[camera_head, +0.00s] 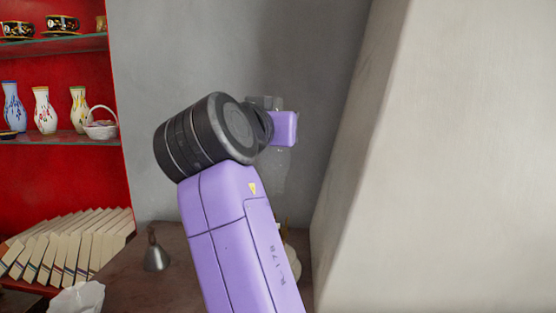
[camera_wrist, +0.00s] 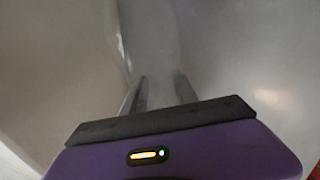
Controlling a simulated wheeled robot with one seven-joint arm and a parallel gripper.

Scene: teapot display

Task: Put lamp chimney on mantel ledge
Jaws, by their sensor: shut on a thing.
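The lamp chimney (camera_wrist: 150,40) is clear glass and shows faintly in the wrist view, running up from between my fingers. In the head view it is a pale see-through shape (camera_head: 273,172) below my gripper, partly hidden by my purple arm. My gripper (camera_wrist: 160,88) is shut on it. In the head view the gripper (camera_head: 266,103) is mostly behind my dark wrist joint, in front of the grey wall. I cannot tell for certain which surface is the mantel ledge; a brown top (camera_head: 180,290) shows low in the head view.
A large pale slanted structure (camera_head: 450,170) fills the right side, close to my arm. A grey metal funnel-like object (camera_head: 156,255) stands on the brown top. Red shelves (camera_head: 60,140) with vases, cups and a basket are at left, above a row of books (camera_head: 65,248).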

